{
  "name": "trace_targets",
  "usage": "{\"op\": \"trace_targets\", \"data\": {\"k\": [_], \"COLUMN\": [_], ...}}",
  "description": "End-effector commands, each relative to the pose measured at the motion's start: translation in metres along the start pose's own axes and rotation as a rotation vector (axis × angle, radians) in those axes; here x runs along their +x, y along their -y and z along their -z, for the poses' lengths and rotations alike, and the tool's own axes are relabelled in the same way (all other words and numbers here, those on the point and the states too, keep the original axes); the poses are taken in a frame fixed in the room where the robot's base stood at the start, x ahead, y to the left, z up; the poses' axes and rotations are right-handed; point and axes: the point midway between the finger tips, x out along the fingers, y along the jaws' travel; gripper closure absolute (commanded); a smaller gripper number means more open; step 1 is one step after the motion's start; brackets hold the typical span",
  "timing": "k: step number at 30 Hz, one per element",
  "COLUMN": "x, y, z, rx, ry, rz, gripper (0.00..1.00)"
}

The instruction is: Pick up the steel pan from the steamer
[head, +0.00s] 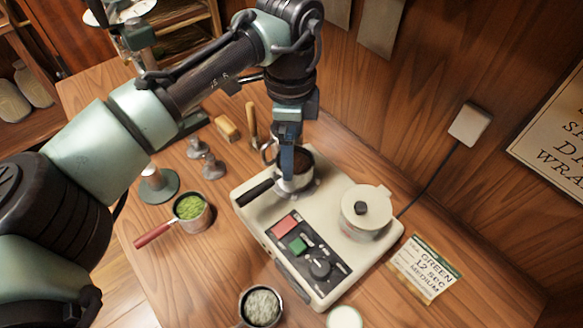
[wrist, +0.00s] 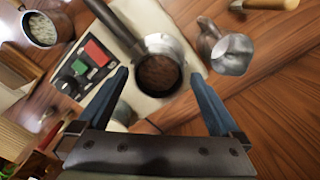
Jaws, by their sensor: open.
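The steel pan (head: 297,188) with a dark handle sits on the left part of the cream steamer (head: 331,287). It holds dark brown loose tea. In the wrist view the pan (wrist: 163,42) shows just beyond the fingertips, its handle (wrist: 110,22) running to the upper left. My gripper (head: 287,165) is open and points down at the pan, partly hiding it in the head view. In the wrist view my gripper (wrist: 160,82) has its fingers apart, one toward each side of the pan, with nothing held. Whether a finger touches the pan is unclear.
A lidded white pot (head: 366,212) stands on the steamer's right. A steel jug (wrist: 226,48) stands close beside the pan. A red-handled pan of green tea (head: 193,212) is left, another filled pan (head: 261,305) in front. A label card (head: 427,268) lies right.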

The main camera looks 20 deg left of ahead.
Motion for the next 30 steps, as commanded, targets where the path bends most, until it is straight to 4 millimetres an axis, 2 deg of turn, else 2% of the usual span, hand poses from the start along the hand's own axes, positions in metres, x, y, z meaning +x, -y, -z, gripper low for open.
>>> {"op": "trace_targets", "data": {"k": [9, 13, 19, 30], "x": [0.042, 0.049, 0.050, 0.049], "y": [-0.003, -0.003, -0.002, -0.002], "z": [0.002, 0.003, 0.003, 0.003], "rx": [-0.001, -0.001, -0.001, -0.001], "ry": [0.001, 0.000, 0.000, 0.000], "rz": [-0.004, -0.002, -0.002, -0.001], "gripper": [0.00, 0.00, 0.02, 0.68]}}
